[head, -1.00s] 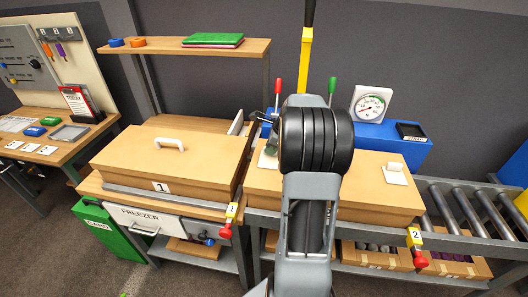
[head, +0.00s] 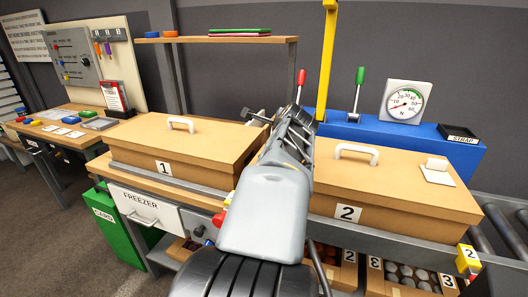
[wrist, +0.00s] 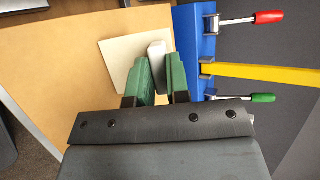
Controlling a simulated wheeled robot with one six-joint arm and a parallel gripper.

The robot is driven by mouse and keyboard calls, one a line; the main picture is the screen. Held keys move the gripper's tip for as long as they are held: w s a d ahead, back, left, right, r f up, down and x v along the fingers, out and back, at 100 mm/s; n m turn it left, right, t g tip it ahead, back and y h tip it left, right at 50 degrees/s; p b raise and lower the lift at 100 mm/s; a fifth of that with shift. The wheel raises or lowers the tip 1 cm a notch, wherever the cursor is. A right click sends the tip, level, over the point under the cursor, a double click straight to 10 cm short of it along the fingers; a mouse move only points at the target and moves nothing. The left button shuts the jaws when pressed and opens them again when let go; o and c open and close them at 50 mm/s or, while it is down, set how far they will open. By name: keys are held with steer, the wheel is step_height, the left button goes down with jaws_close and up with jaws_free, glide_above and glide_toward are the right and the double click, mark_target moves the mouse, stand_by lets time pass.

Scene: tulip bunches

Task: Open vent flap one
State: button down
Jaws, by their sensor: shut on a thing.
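Vent flap one appears in the wrist view as a cream square plate (wrist: 120,58) on the tan lid (wrist: 70,75), with a white tab (wrist: 156,54) on it. My gripper (wrist: 160,75), with green fingers, is shut on the white tab, one finger on each side. Whether the plate is tilted up is unclear. In the head view, tan box 1 (head: 205,140) stands at left, and my grey arm hides its right end with the flap and fingertips. Box 2 (head: 400,190) has a similar white tab on a pale plate (head: 438,174).
A yellow post (head: 327,60) rises behind my arm. Red (head: 300,84) and green (head: 359,88) levers stand near a blue block (head: 430,145) bearing a dial (head: 407,102). White handles top box 1 (head: 182,122) and box 2 (head: 357,152). A shelf (head: 225,39) hangs above.

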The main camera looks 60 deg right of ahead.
steer(key=a+h+b, duration=0.1)
steer(key=b, duration=0.2)
steer(key=f+t+h+b, duration=0.1)
steer(key=b, duration=0.3)
steer(key=a+n+h+b, duration=0.1)
steer(key=b, duration=0.3)
steer(key=shift+s+a+f+t, duration=0.25)
steer(key=shift+s+a+t, duration=0.05)
steer(key=shift+s, duration=0.1)
steer(key=b, duration=0.2)
steer(key=h+b, duration=0.1)
steer(key=b, duration=0.1)
steer(key=shift+s+a+r+n+t, duration=0.1)
steer(key=shift+a+r+n+t, duration=0.05)
steer(key=shift+a+n+t, duration=0.2)
steer(key=shift+a+r, duration=0.1)
steer(key=c, duration=1.1)
jaws_free()
steer(key=shift+r, duration=0.15)
